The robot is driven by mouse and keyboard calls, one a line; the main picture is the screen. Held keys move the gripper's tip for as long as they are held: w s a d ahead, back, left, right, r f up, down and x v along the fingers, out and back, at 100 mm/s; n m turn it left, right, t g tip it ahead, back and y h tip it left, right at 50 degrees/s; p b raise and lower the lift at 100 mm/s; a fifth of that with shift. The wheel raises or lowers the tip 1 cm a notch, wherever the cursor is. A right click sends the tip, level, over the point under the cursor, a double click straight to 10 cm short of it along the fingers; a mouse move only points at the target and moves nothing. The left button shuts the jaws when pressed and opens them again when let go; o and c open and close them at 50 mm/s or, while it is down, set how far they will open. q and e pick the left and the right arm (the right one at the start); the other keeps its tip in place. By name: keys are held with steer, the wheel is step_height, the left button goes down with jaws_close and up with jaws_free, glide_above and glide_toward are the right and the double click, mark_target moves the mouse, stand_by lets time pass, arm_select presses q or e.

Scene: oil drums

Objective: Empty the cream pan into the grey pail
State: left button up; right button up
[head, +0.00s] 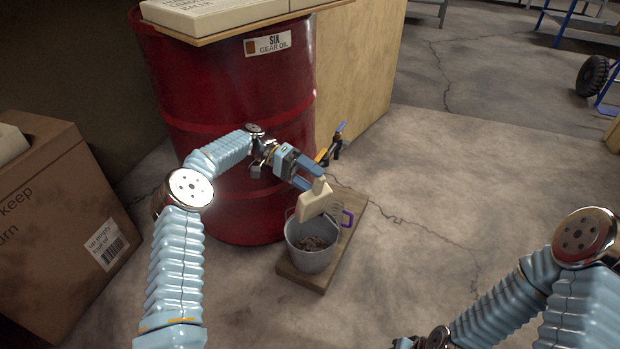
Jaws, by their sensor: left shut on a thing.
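The cream pan (316,204) is tilted steeply above the grey pail, its lower edge near the pail's mouth. My left gripper (311,180) is shut on the pan at its upper end. The grey pail (312,262) stands upright on a wooden board, and dark brownish stuff (313,243) lies inside it. The inside of the pan faces away, so I cannot tell what is in it. My right arm shows at the lower right, but its gripper jaws are not visible.
A red drum (225,100) labelled gear oil stands behind the pail, with a tap (335,146) at its right side. The wooden board (345,245) lies under the pail. A cardboard box (60,230) stands at left. The floor at right is clear.

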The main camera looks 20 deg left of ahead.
stand_by(0.4)
arm_select(q)
step_height(320, 180, up, 8)
steer(key=m+t+y+b, duration=0.3)
steer(key=t+y+b, duration=0.5)
steer(key=y, duration=0.3)
steer(key=shift+y+b, duration=0.4)
